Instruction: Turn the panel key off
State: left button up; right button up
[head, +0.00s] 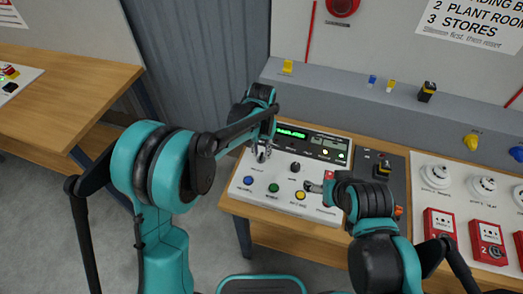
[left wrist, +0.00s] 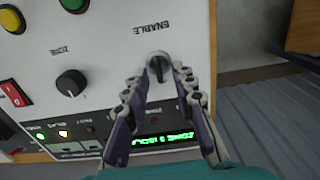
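The white control panel (head: 288,206) stands on a wooden table. Its key switch (left wrist: 158,66) has a grey key or knob under an upside-down ENABLE label in the left wrist view; in the head view my left gripper largely hides it. My left gripper (head: 262,154) is over the panel's left part. In the left wrist view its two fingers (left wrist: 160,72) straddle the key with a slight gap visible; contact is unclear. My right gripper (head: 312,187) is low over the panel's right part, near the yellow button (head: 300,195); its opening cannot be made out.
The panel also has a dark ZONE knob (left wrist: 71,84), a red rocker switch (left wrist: 14,95), a green button (head: 273,188), a blue button (head: 248,180) and a lit green display (head: 291,133). Red boxes (head: 440,226) and white detectors (head: 434,172) stand at the right.

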pick_arm(q)
notch_tip(320, 180, up, 12)
dwell(0.6)
jog(key=s+a+r+n+t+b, duration=0.2)
jog(key=s+a+t, duration=0.1)
jog(key=s+a, duration=0.65)
jog(key=s+a+f+n+t+b, duration=0.1)
jog(key=s+a+f+t+b, duration=0.1)
jog(key=s+a+f+t, duration=0.2)
jog(key=s+a+f, duration=0.3)
jog(key=s+a, duration=0.1)
jog(key=s, duration=0.2)
jog(key=shift+a, duration=0.35)
jog(key=shift+s, duration=0.1)
